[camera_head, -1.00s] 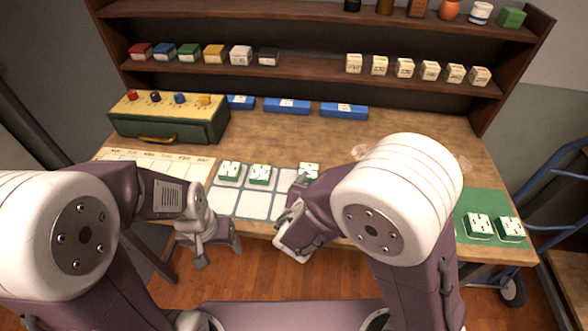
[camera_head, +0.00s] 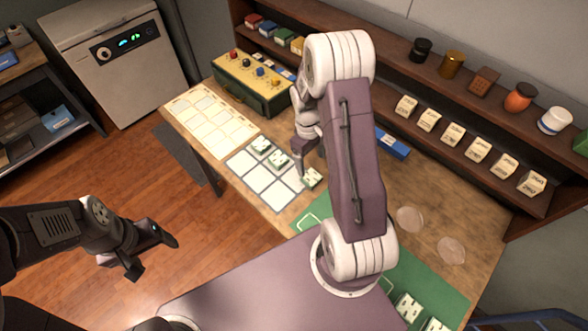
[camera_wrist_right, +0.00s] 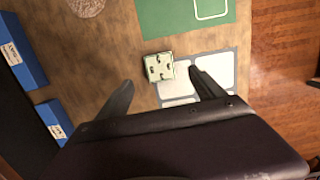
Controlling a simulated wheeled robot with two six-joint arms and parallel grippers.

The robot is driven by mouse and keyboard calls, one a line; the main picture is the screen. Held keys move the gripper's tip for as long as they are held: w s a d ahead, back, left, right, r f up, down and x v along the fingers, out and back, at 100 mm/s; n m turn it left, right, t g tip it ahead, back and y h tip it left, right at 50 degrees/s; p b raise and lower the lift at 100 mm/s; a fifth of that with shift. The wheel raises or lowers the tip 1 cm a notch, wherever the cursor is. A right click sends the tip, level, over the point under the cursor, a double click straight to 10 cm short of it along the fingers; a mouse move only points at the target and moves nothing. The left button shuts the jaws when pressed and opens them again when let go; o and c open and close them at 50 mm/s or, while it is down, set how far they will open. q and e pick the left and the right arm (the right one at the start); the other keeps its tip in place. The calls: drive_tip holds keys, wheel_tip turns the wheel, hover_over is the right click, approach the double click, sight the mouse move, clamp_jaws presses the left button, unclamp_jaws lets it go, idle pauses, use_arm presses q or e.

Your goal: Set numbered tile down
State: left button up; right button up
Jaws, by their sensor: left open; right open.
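A numbered tile (camera_head: 312,178), white-topped with a green base, lies at the edge of the white grid mat (camera_head: 243,163). In the right wrist view the tile (camera_wrist_right: 158,67) sits partly over bare wood, just beyond and between the fingertips. My right gripper (camera_head: 301,172) is open and empty near this tile; its spread fingers (camera_wrist_right: 161,80) show no contact with it. My left gripper (camera_head: 150,255) is open and empty over the floor, away from the table.
A green mat (camera_head: 440,287) with more tiles lies at the table's right end. A yellow-topped box with knobs (camera_head: 252,80) and blue blocks (camera_head: 392,144) stand behind. A shelf (camera_head: 480,130) with cream blocks borders the back. Front mat cells are empty.

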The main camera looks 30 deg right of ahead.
sight(311, 176)
drive_tip(key=shift+w+a+r, duration=0.1)
drive_tip(key=shift+w, duration=0.15)
wheel_tip(311, 176, down, 4)
drive_tip(key=shift+s+f+p, duration=0.1)
drive_tip(key=shift+p, duration=0.2)
drive_tip(key=f, duration=0.1)
drive_tip(key=f+p, duration=0.1)
drive_tip(key=f, duration=0.2)
drive_tip(key=shift+s+d+f, duration=0.1)
drive_tip(key=shift+s+d, duration=0.1)
drive_tip(key=shift+s, duration=0.2)
drive_tip(key=shift+w+f, duration=0.1)
drive_tip(key=shift+f, duration=0.35)
drive_tip(key=shift+r, duration=0.1)
drive_tip(key=c, duration=0.8)
clamp_jaws()
drive_tip(key=shift+r, duration=0.1)
